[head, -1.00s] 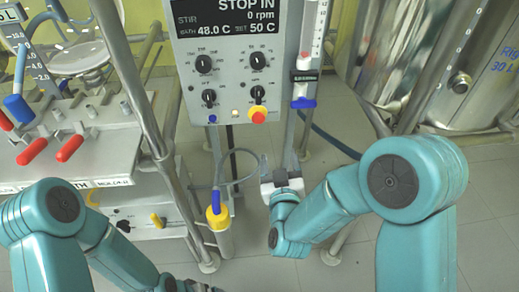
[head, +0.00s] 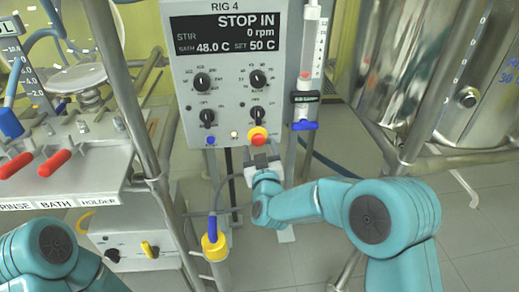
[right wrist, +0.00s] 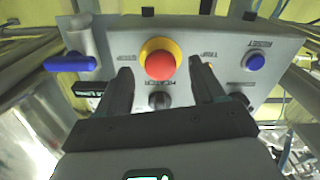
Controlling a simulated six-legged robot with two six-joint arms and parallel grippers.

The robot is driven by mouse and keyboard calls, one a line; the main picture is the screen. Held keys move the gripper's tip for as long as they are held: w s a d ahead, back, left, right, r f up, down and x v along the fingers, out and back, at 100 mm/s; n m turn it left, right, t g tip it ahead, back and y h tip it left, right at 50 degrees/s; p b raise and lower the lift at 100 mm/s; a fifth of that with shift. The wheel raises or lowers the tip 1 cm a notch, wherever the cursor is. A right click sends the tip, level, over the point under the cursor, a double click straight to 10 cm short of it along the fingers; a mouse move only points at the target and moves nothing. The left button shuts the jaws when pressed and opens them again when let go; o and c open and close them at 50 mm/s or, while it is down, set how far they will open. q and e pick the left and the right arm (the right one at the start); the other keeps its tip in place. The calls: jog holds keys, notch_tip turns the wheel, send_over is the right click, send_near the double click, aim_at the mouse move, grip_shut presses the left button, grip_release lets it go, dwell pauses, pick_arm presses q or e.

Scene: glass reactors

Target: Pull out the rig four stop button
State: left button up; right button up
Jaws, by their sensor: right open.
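The stop button (head: 258,136) is a red knob on a yellow collar at the lower edge of the grey rig 4 control box (head: 190,105). My right gripper (head: 262,158) is just below the button in the head view. In the right wrist view the button (right wrist: 160,64) shows between the two dark, open fingers (right wrist: 163,85), with nothing held. I cannot tell whether the fingertips touch it. My left arm (head: 45,250) shows at the lower left, but its gripper is out of the picture.
A blue button (head: 211,140) and several black dials sit on the same box. Metal posts flank the box. A rack with red handles (head: 53,163) stands at the left, steel vessels at the right.

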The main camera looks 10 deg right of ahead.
jog(key=shift+w, duration=0.9)
grip_shut()
jog(key=shift+s+f+b, duration=0.1)
jog(key=shift+s+b, duration=0.1)
jog(key=shift+b, duration=0.1)
jog(key=shift+s, duration=0.35)
grip_release()
jog(key=shift+s, duration=0.15)
